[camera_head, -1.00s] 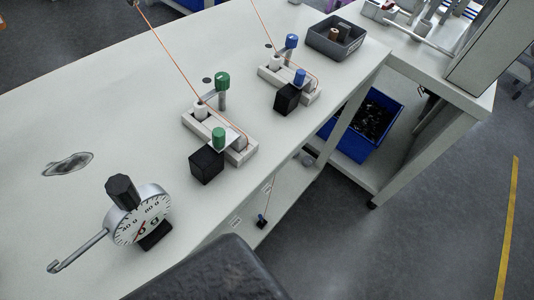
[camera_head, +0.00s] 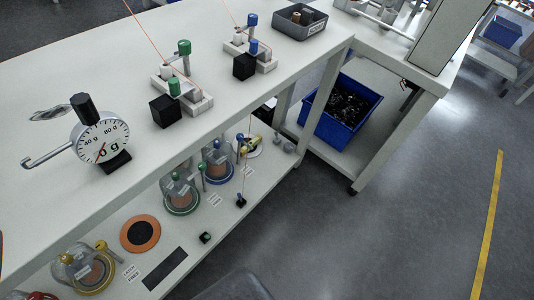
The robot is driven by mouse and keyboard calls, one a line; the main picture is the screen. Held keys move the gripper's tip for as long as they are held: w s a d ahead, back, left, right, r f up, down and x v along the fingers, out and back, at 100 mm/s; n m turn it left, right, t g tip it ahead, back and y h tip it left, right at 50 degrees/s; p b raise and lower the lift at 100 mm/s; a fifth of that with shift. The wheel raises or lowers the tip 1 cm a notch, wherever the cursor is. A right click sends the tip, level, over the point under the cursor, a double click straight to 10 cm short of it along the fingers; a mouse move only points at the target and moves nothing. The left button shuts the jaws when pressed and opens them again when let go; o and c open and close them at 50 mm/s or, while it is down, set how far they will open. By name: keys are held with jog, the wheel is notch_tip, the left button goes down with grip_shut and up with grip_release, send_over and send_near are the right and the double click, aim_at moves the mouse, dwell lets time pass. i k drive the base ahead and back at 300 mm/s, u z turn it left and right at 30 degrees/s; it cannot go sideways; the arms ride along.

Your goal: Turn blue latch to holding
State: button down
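The blue-marked fixture (camera_head: 262,62) stands on the bench top, upper middle. It has a white base, a taller post with a blue knob (camera_head: 252,19) at the back, a lower blue knob (camera_head: 253,46) in front, and a black block (camera_head: 244,67) at its front. Which blue part is the latch, and how it is set, is too small to tell. A thin orange cord runs up from the fixture. The fingers of my gripper are not in view; only a dark rounded shape, perhaps part of me, shows at the bottom edge.
A similar green-knobbed fixture (camera_head: 196,104) stands left of it, then a round dial gauge (camera_head: 101,137) with a hook. A grey tray (camera_head: 300,23) is behind right. The lower shelf holds glass jars (camera_head: 181,190) and an orange disc (camera_head: 140,233). A blue bin (camera_head: 340,124) stands right.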

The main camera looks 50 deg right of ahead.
aim_at(239, 137)
jog(key=k, duration=1.15)
jog(key=z, duration=0.8)
jog(key=i, duration=1)
jog(key=u, duration=0.05)
